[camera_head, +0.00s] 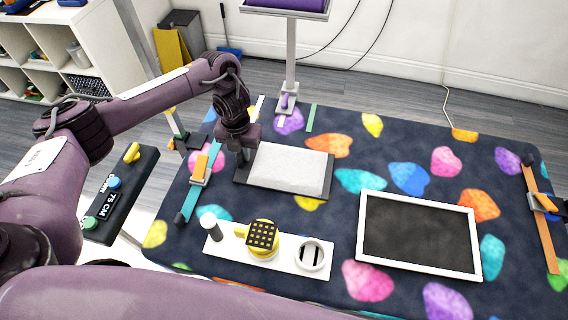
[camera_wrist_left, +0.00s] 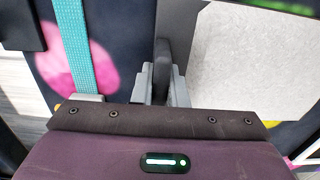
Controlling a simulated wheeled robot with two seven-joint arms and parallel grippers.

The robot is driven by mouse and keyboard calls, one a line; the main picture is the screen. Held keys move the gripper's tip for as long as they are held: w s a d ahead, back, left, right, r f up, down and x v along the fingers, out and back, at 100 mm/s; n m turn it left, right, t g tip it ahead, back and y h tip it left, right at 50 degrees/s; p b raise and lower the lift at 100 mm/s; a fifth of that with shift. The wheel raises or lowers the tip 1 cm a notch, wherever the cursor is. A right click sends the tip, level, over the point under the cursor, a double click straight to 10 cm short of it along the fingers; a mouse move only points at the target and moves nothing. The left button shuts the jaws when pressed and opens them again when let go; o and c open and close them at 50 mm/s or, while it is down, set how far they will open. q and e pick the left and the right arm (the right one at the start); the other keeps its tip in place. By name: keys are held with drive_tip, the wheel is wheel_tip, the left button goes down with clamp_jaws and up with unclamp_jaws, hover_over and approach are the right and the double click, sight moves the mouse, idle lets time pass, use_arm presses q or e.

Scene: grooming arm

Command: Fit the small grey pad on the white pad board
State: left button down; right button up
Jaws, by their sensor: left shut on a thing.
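A long white board (camera_head: 285,259) lies at the front of the patterned mat. On it are a dark grey cylinder with a pale top (camera_head: 212,227) at the left, a yellow piece with a dark gridded pad (camera_head: 262,236) in the middle, and a white ring (camera_head: 313,255) at the right. My left gripper (camera_head: 241,152) points down at the left edge of a dark tray with a pale inset. In the left wrist view, it is shut on a thin dark grey piece (camera_wrist_left: 162,68). I cannot tell whether this piece is the small grey pad or part of the tray. My right gripper is not seen.
The dark tray (camera_head: 245,184) lies behind the white board. A white-framed black panel (camera_head: 478,262) lies at the right. A teal strap (camera_head: 189,201) is left of the tray, and an orange strap (camera_head: 540,220) is at the far right. A post (camera_head: 291,60) stands behind.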

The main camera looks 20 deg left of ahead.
use_arm(q)
drive_tip(key=shift+r, duration=0.1)
drive_tip(key=shift+r+p, duration=0.3)
drive_tip(key=shift+p, duration=0.05)
drive_tip(key=shift+r+p, duration=1.25)
drive_tip(key=shift+r, duration=0.3)
drive_tip(key=shift+r+p, duration=1.5)
drive_tip(key=shift+r, duration=0.1)
drive_tip(key=shift+d, duration=0.1)
